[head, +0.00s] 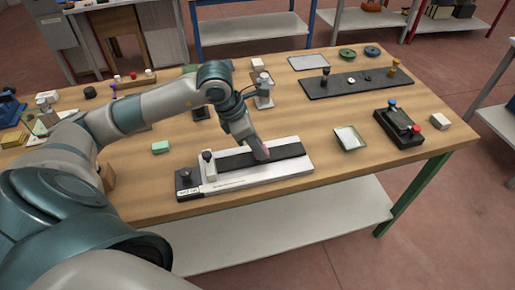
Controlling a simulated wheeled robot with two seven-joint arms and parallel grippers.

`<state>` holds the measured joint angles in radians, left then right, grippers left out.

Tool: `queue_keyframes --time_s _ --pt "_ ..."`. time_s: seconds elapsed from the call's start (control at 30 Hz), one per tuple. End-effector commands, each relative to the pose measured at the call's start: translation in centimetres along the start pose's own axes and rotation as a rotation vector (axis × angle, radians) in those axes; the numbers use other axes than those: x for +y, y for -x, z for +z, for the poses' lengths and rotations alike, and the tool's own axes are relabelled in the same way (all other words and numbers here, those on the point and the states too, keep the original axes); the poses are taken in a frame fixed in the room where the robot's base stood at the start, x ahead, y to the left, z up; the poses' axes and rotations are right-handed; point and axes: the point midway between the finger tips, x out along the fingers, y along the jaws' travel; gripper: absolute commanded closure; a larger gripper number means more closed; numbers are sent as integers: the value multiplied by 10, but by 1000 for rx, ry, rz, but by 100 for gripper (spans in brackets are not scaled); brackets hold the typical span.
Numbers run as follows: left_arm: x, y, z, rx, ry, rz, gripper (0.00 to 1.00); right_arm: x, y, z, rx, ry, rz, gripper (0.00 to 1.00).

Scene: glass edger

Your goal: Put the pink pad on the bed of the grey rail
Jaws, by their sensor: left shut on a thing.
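My left gripper (257,146) reaches down from the upper left and is shut on the pink pad (262,155). Only a small pinkish part of the pad shows at the fingertips. The pad is over the dark strip (287,151) that runs along the grey rail (240,181). I cannot tell whether the pad touches the strip. The light grey rail lies near the table's front edge, with an upright black knob (207,156) and a black block at its left end. My right gripper is not in view.
On the wooden table (350,190), a green block (160,147) lies left of the rail. A shallow tray (349,138) and a black device (398,128) with red and blue knobs stand to the right. A dark plate (342,84) with posts lies behind.

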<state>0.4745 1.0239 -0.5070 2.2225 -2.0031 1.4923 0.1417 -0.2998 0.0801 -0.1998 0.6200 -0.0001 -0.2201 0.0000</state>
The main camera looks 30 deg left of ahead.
Motion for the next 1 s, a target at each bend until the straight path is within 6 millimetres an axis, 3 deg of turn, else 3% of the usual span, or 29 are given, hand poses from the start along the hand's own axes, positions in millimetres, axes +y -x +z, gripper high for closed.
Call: queue_keyframes --time_s 0.47,0.5,0.57,1.0 --pt "0 -9 -4 0 0 0 90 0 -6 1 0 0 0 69" --pt "0 -9 -4 0 0 1 68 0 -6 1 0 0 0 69" --pt "0 -8 -3 0 0 0 53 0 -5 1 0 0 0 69" --pt "0 -5 -2 0 0 0 51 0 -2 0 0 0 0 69"
